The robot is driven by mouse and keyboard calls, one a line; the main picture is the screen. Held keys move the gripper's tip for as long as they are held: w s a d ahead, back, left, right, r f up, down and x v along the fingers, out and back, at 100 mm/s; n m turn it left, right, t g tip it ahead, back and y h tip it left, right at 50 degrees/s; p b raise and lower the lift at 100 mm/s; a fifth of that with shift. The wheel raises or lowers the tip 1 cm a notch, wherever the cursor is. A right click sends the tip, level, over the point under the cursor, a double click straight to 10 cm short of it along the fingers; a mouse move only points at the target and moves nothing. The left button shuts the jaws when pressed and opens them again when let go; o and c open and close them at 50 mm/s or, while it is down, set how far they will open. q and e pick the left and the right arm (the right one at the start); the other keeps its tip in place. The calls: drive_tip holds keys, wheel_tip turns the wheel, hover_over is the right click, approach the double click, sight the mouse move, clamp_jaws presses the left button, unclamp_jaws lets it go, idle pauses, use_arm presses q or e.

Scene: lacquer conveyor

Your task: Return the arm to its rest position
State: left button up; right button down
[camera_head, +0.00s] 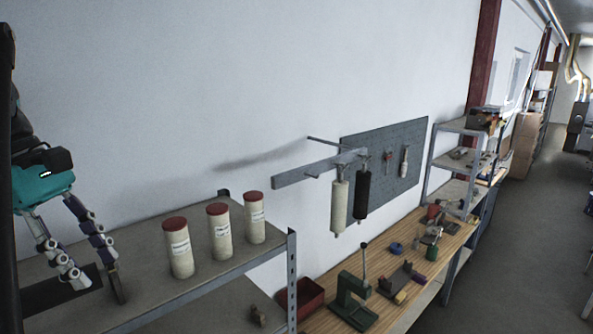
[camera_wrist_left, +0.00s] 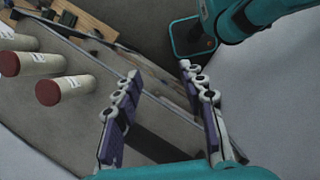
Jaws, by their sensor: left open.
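My left gripper (camera_head: 98,284) hangs at the far left of the head view, over the left end of the grey shelf (camera_head: 232,264). Its fingers are spread and nothing is between them; they also show apart in the left wrist view (camera_wrist_left: 160,72). Three cream canisters with red lids stand upright in a row on the shelf, to the right of the gripper: the near one (camera_head: 180,255), the middle one (camera_head: 220,236) and the far one (camera_head: 254,222). The gripper is clear of them. My right gripper is not in view.
A dark flat patch (camera_head: 48,293) lies on the shelf by the fingers. A wall bracket (camera_head: 300,174) carries two hanging rollers. A wooden bench (camera_head: 330,322) with a green press (camera_head: 352,300) and a red bin (camera_head: 307,296) stands beyond the shelf. Open floor lies at right.

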use_arm(q)
drive_tip(key=w+d+f+m+t+y+b, duration=0.1)
drive_tip(key=d+f+m+b, duration=0.1)
drive_tip(key=f+b, duration=0.65)
drive_tip(key=w+d+f+m+y+b, duration=0.1)
drive_tip(key=w+f+m+b, duration=0.2)
drive_tip(key=f, duration=1)
drive_tip(key=d+f+m+t+y+b, duration=0.1)
drive_tip(key=d+f+m+b, duration=0.1)
drive_tip(key=f+b, duration=0.65)
drive_tip(key=s+d+f+m+t+b, duration=0.1)
drive_tip(key=f+b, duration=0.6)
drive_tip(key=f, duration=0.9)
drive_tip(key=s+d+f+m+t+y+b, duration=0.1)
drive_tip(key=d+f+m+b, duration=0.3)
drive_tip(key=f, duration=1.2)
drive_tip(key=s+d+f+m+t+b, duration=0.2)
drive_tip(key=f+m+b, duration=0.3)
drive_tip(key=f+b, duration=0.4)
wheel_tip(320, 180, down, 8)
drive_tip(key=shift+s+d+r+m+t+b, duration=0.1)
drive_tip(key=shift+s+d+m+t+b, duration=0.25)
drive_tip(key=shift+t, duration=0.35)
drive_tip(key=shift+w+d, duration=0.1)
